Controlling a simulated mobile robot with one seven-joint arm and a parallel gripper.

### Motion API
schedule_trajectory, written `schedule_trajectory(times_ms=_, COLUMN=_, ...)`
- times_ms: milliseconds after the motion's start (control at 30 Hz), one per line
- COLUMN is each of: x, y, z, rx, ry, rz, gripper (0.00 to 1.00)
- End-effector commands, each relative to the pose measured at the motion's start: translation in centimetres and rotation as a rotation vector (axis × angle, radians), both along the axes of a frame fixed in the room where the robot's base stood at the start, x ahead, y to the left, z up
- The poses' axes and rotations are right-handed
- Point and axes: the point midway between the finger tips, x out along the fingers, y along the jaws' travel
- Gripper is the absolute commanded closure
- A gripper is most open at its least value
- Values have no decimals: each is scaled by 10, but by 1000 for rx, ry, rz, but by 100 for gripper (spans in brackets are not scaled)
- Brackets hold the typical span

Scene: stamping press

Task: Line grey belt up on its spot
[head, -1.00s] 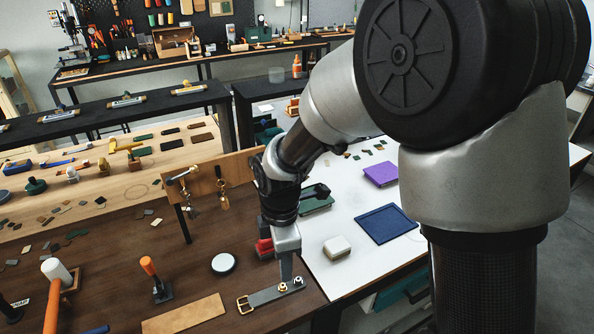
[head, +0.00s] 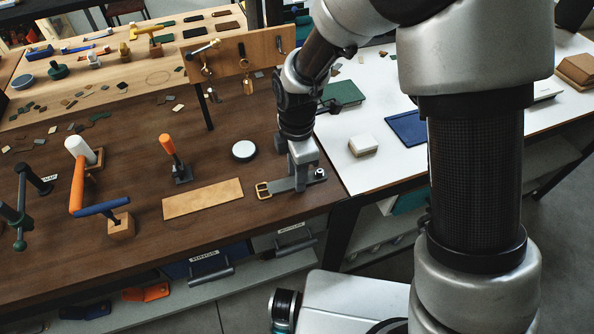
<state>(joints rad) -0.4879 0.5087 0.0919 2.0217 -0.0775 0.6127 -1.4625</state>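The grey belt (head: 283,187), a short strap with a brass buckle at its left end, lies on the brown workbench near the front right corner. A silver knob (head: 320,173) shows at its right end. My gripper (head: 301,183) points down over the middle of the belt, its fingertips at or against the strap. The gripper hides part of the belt, and I cannot tell whether the fingers are closed on it. I see no clearly marked spot for the belt.
A tan strip (head: 203,199) lies left of the buckle. Behind it stand an orange-handled tool (head: 169,147) and a white round disc (head: 244,151).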

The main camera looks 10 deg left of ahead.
Motion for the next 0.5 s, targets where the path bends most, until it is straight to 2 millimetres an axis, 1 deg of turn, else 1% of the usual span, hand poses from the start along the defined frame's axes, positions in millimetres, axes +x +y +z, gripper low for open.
schedule_trajectory(times_ms=67, x=0, y=0, z=2, rx=-1, ry=2, rz=0, gripper=85)
schedule_trajectory(times_ms=267, x=0, y=0, z=4, rx=0, ry=1, rz=0, gripper=85)
schedule_trajectory(times_ms=500, x=0, y=-1, z=18, rx=0, ry=0, rz=-1, gripper=85)
